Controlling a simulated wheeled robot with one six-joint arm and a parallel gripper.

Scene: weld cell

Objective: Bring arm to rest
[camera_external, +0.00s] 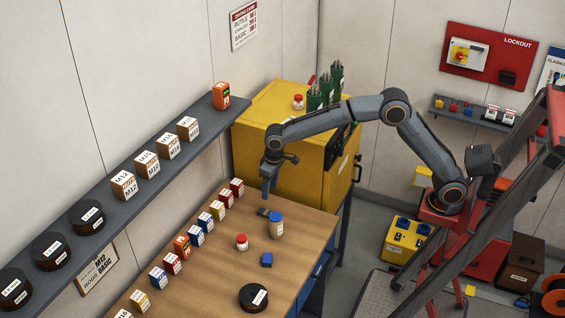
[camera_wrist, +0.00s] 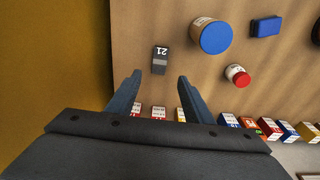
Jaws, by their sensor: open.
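My gripper (camera_external: 268,188) hangs from my outstretched arm, pointing down above the far end of the wooden table (camera_external: 220,270). In the wrist view my gripper (camera_wrist: 158,90) has its two fingers apart with nothing between them. A small dark block marked 21 (camera_wrist: 160,60) lies on the table beyond the fingertips. A jar with a blue lid (camera_wrist: 215,36) and a small jar with a red lid (camera_wrist: 238,75) stand beside it; they also show in the external view as the blue-lidded jar (camera_external: 276,226) and red-lidded jar (camera_external: 242,242).
A yellow cabinet (camera_external: 265,125) stands close behind my gripper. A row of small boxes (camera_external: 204,221) lines the table's wall side, under a grey shelf (camera_external: 75,205) with boxes and dark spools. A blue block (camera_external: 266,260) and a black spool (camera_external: 254,297) lie on the table.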

